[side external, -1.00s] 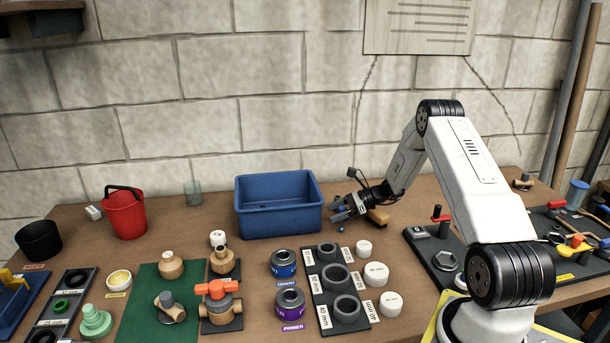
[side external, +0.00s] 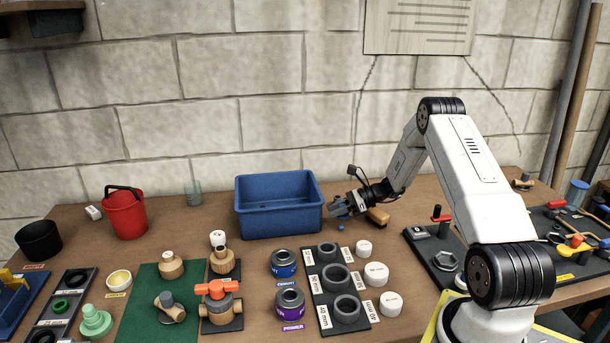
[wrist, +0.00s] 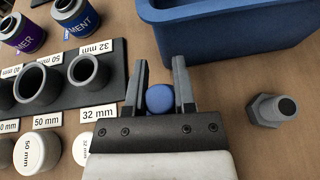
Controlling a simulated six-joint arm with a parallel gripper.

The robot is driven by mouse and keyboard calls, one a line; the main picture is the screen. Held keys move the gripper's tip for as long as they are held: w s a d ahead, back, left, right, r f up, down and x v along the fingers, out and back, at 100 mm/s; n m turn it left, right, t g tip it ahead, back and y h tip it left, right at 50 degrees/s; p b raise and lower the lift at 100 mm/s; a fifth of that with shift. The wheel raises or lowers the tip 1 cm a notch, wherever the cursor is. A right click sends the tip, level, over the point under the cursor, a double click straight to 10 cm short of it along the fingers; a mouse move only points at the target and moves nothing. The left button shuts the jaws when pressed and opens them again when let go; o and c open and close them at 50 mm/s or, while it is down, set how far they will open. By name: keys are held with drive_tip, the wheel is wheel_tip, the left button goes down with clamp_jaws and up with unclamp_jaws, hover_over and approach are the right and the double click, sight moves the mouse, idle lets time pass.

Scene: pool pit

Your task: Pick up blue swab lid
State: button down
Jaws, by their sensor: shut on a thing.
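The blue swab lid (wrist: 160,98) is a small round blue cap, seen between the two grey fingers of my gripper (wrist: 160,72) in the wrist view. The fingers are shut on it, one on each side. In the side view my gripper (side external: 340,208) is low over the table, just right of the blue bin. A small blue spot (side external: 340,227) shows just under the fingers there; I cannot tell whether it is the lid.
The blue bin (side external: 279,226) stands close left of my gripper. A grey hexagonal fitting (wrist: 271,110) lies to the right in the wrist view. A rack of grey rings (side external: 335,291) and white caps (side external: 375,273) stand nearer the front. A wooden piece (side external: 378,216) lies beside the gripper.

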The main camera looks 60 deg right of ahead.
drive_tip(key=shift+r, duration=1.35)
drive_tip(key=s+a+r, duration=0.6)
drive_tip(key=s+r, duration=0.3)
drive_tip(key=s, duration=0.3)
drive_tip(key=shift+s+a+r, duration=0.2)
drive_tip(key=shift+a+r, duration=0.1)
